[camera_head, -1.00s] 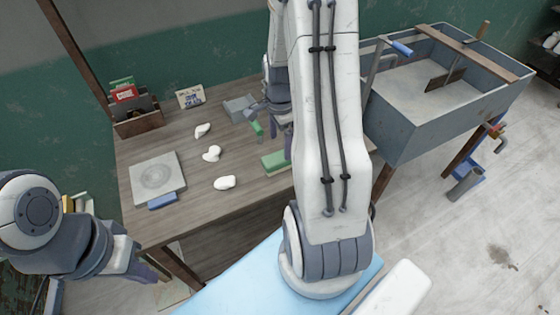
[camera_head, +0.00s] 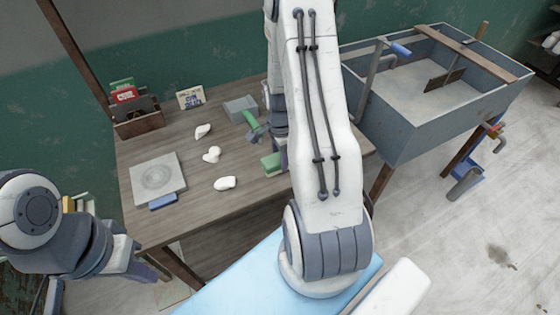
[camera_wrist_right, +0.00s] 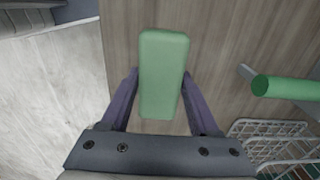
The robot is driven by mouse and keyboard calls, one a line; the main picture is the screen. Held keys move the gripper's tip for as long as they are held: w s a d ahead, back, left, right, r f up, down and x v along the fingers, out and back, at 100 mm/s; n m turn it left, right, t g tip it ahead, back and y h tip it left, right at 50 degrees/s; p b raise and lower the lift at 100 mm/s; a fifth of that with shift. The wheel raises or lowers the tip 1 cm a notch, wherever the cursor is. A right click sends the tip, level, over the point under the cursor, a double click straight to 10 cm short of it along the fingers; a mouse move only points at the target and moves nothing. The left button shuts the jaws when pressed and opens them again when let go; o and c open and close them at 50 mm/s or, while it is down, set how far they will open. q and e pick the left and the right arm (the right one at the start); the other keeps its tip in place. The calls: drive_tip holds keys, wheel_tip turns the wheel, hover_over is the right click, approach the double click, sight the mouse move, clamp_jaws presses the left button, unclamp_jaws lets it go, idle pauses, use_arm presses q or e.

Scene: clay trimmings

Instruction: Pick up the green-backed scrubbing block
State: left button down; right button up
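The green-backed scrubbing block (camera_head: 270,162) lies on the wooden table, partly hidden behind my right arm in the head view. In the right wrist view the green block (camera_wrist_right: 164,75) stands lengthwise between the two purple fingers of my right gripper (camera_wrist_right: 161,78). The fingers are spread, one on each side of the block, very close to its sides; I cannot tell whether they touch it. In the head view my right gripper is mostly hidden by the arm. My left gripper (camera_head: 150,263) is at the lower left, off the table, with its fingers barely visible.
A green handle (camera_wrist_right: 285,87) is close to the right of the block; a wire rack (camera_wrist_right: 265,140) is at lower right. White clay lumps (camera_head: 224,183), a grey slab (camera_head: 158,178) and a grey container (camera_head: 240,105) are on the table. A large grey sink (camera_head: 430,95) stands at right.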

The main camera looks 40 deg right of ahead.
sight(280, 156)
clamp_jaws()
drive_tip(key=shift+r, duration=0.1)
drive_tip(key=shift+r, duration=0.6)
wheel_tip(280, 156, up, 3)
drive_tip(key=s+d+r+b, duration=0.1)
drive_tip(key=s+d+r, duration=0.4)
drive_tip(key=s, duration=0.5)
drive_tip(key=shift+s+d+r, duration=0.2)
drive_tip(key=shift+r, duration=0.6)
